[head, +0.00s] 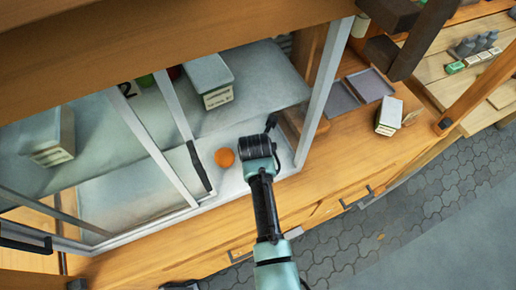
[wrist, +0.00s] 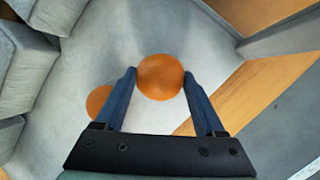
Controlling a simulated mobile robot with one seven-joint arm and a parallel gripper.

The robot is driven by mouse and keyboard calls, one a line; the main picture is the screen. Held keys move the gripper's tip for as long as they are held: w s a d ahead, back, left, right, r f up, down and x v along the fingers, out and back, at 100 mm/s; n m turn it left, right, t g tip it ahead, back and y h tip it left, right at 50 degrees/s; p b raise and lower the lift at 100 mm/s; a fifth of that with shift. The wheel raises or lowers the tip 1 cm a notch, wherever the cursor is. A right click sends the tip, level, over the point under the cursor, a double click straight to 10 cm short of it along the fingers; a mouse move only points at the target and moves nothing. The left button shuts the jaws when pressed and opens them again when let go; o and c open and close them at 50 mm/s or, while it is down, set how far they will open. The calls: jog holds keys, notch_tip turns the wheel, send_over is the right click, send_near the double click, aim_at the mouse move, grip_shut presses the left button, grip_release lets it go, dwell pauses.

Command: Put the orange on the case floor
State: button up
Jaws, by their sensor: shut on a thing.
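My gripper (head: 260,145) reaches into the open part of the glass-fronted case. In the wrist view its two blue fingers are shut on an orange (wrist: 160,77), held at the fingertips. The head view hides this held orange behind the gripper. A second orange (head: 224,157) rests on the pale case floor (head: 232,183), just left of my gripper. It also shows in the wrist view (wrist: 97,100), partly hidden by the left finger. I cannot tell how far the held orange is above the floor.
A shelf inside the case bears a grey-topped box (head: 209,75) and another box (head: 52,140) to the left. A door handle (head: 199,165) stands left of the loose orange. The case's right frame post (head: 325,90) is close. Grey trays (head: 371,84) lie outside.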

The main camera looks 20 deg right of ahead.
jog(key=shift+w+d+f+b, duration=0.15)
jog(key=shift+w+d+b, duration=0.15)
jog(key=shift+w+b, duration=0.25)
jog(key=shift+w+d+f+b, duration=0.1)
jog(key=shift+w+d+b, duration=0.15)
jog(key=shift+w+b, duration=0.3)
jog(key=shift+w+f, duration=0.2)
jog(key=shift+r, duration=0.1)
jog(key=o, duration=1.4)
jog(key=shift+s, duration=0.1)
